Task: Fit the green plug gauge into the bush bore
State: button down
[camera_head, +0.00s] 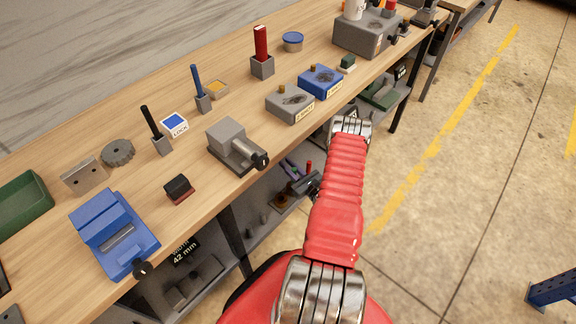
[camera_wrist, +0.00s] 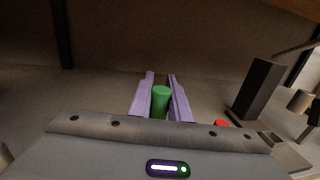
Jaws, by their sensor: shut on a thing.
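The green plug gauge (camera_wrist: 160,101) is upright between the two purple fingers of my gripper (camera_wrist: 160,90) in the wrist view. The fingers are shut on its sides. Its lower end is hidden by the gripper body. In the head view my gripper (camera_head: 291,168) is below the front edge of the bench, over the lower shelf.
The wooden bench (camera_head: 235,190) carries a blue vise (camera_head: 115,232), a grey vise (camera_head: 233,143), a grey block (camera_head: 290,103) and a blue block (camera_head: 320,82). A dark upright block (camera_wrist: 257,88) stands right of my fingers.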

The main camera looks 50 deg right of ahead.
jog(key=shift+f, duration=2.1)
dwell(0.3)
jog(key=c, duration=1.6)
grip_release()
jog(key=s, duration=0.4)
jog(key=s+a, duration=0.1)
jog(key=s, duration=0.4)
jog(key=s+a, duration=0.1)
jog(key=s, duration=0.3)
jog(key=shift+s, duration=0.35)
jog(key=shift+d, duration=0.1)
